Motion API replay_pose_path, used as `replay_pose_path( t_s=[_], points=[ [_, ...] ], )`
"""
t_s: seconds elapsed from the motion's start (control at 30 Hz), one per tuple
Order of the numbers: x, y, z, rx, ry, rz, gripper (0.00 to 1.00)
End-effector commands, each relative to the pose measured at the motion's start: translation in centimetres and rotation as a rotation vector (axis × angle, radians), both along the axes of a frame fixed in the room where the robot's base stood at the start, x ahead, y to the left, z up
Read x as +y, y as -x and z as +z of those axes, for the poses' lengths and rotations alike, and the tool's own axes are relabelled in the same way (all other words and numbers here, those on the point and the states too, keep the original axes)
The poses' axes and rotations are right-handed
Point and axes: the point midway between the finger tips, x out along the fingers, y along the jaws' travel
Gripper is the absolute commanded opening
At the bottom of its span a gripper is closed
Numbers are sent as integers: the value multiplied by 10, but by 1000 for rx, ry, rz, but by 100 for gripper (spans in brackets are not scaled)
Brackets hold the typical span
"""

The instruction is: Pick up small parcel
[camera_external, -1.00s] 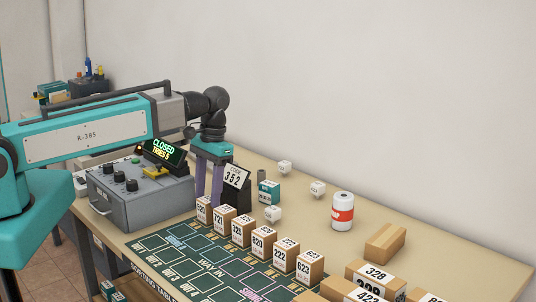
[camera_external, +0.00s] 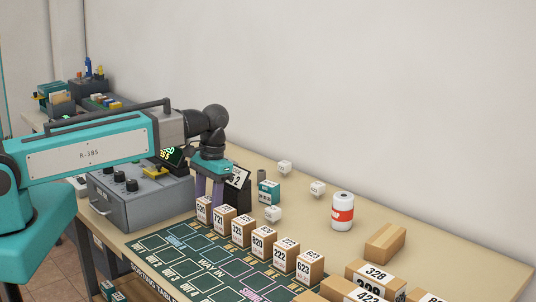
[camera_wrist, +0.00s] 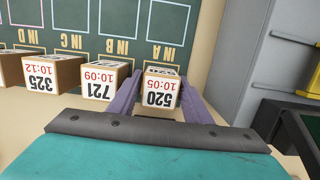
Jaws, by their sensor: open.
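A row of small brown parcels with white number labels stands along the edge of the green sorting mat (camera_external: 190,262). The end parcel 520 (camera_external: 203,210) is nearest my gripper (camera_external: 209,190). In the wrist view, parcel 520 (camera_wrist: 160,90) sits between the two purple fingers of my gripper (camera_wrist: 158,98), which are open on either side of it. I cannot tell whether they touch it. Parcel 721 (camera_wrist: 104,77) stands just left of the left finger, and parcel 325 (camera_wrist: 52,73) is further left.
Larger parcels (camera_external: 375,274) lie at front right.

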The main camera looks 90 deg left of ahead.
Motion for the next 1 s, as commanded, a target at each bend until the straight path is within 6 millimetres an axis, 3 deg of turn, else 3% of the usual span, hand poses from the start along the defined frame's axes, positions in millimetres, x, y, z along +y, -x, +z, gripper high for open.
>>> replay_pose_path(
  t_s=[0.23, 0.43, 0.77, 1.0],
  points=[
    [0, 0, 0, 0, 0, 0, 45],
    [0, 0, 0, 0, 0, 0, 11],
    [0, 0, 2, 0, 0, 0, 10],
    [0, 0, 14, 0, 0, 0, 10]
  ],
)
